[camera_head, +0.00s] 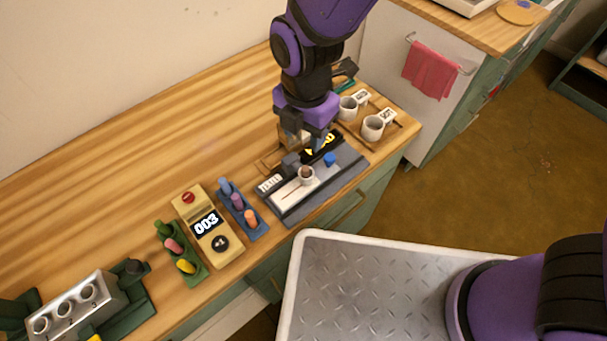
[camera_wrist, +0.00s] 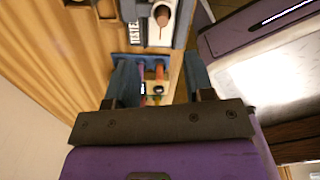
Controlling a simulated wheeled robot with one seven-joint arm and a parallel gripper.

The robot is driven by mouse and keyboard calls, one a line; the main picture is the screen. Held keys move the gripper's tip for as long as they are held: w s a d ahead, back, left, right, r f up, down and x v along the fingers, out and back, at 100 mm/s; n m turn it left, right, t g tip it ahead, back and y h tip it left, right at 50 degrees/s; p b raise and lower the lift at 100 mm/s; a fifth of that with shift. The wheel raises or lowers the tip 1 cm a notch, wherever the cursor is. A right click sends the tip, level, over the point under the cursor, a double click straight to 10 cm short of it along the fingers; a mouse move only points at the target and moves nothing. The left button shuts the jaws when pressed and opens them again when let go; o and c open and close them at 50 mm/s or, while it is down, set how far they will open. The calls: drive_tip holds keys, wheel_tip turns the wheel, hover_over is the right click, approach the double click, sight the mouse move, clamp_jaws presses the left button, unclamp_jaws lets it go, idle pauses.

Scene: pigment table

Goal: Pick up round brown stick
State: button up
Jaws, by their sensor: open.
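My gripper (camera_head: 305,142) hangs over the back edge of the grey tester station (camera_head: 345,172). In the wrist view its two fingers (camera_wrist: 160,72) are apart, with nothing held between them. I cannot tell whether the brown thing is the stick.
A small blue piece (camera_head: 330,159) lies on the station. Two white mugs (camera_head: 373,127) stand on a wooden tray at the right. To the left are a blue rack (camera_head: 254,232) with coloured pieces, a yellow device (camera_head: 186,207) reading 003, and a green rack (camera_head: 196,277).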

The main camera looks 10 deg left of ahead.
hover_over(306, 168)
drive_tip(key=f, duration=0.5)
drive_tip(key=shift+a+f, duration=0.25)
drive_tip(key=shift+f, duration=0.05)
drive_tip(key=shift+d+f, duration=0.2)
drive_tip(key=shift+f, duration=2.55)
clamp_jaws()
